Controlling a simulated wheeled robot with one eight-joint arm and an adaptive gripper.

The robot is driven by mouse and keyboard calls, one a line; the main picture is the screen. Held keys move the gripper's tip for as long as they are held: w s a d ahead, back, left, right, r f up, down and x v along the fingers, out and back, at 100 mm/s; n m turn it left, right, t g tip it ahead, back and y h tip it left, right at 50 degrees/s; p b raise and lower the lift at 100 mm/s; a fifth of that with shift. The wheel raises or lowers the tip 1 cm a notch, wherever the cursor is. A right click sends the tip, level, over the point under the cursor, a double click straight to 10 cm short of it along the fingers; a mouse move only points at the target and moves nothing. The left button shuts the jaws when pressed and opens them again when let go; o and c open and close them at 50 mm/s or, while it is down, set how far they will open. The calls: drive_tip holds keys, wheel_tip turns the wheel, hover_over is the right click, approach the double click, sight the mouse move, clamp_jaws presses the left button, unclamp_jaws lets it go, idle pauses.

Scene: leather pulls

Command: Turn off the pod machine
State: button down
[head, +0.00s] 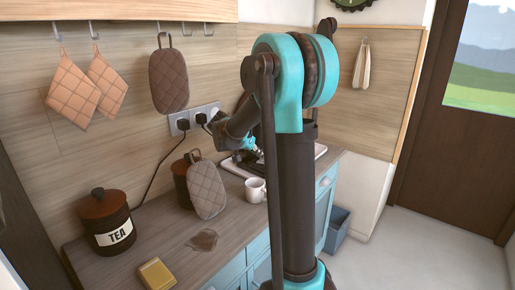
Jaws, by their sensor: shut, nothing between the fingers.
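I cannot make out a pod machine in the head view; my own arm covers part of the counter where one could stand. My gripper (259,154) is small and partly hidden behind my arm, above the back of the counter near the sink. It looks shut and empty. A white mug (255,190) stands on the counter a little below it in the picture. A wall socket strip (195,118) with black plugs is to its left, and a black cable runs from there down toward the tea canister.
A dark tea canister (107,222) stands at the left of the wooden counter (178,238). A yellow sponge (157,274) and a brown spill (204,240) lie in front. The floor at right is clear.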

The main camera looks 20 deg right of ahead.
drive_tip(key=shift+s+f, duration=0.1)
drive_tip(key=shift+f, duration=0.35)
drive_tip(key=shift+s+d+f, duration=0.15)
drive_tip(key=shift+s+f, duration=0.05)
drive_tip(key=shift+f, duration=0.05)
drive_tip(key=shift+w, duration=0.2)
drive_tip(key=shift+w+a+r, duration=0.1)
drive_tip(key=shift+w+a, duration=0.35)
drive_tip(key=shift+w, duration=0.1)
drive_tip(key=v, duration=1.2)
drive_tip(key=shift+s, duration=0.25)
drive_tip(key=shift+d, duration=0.1)
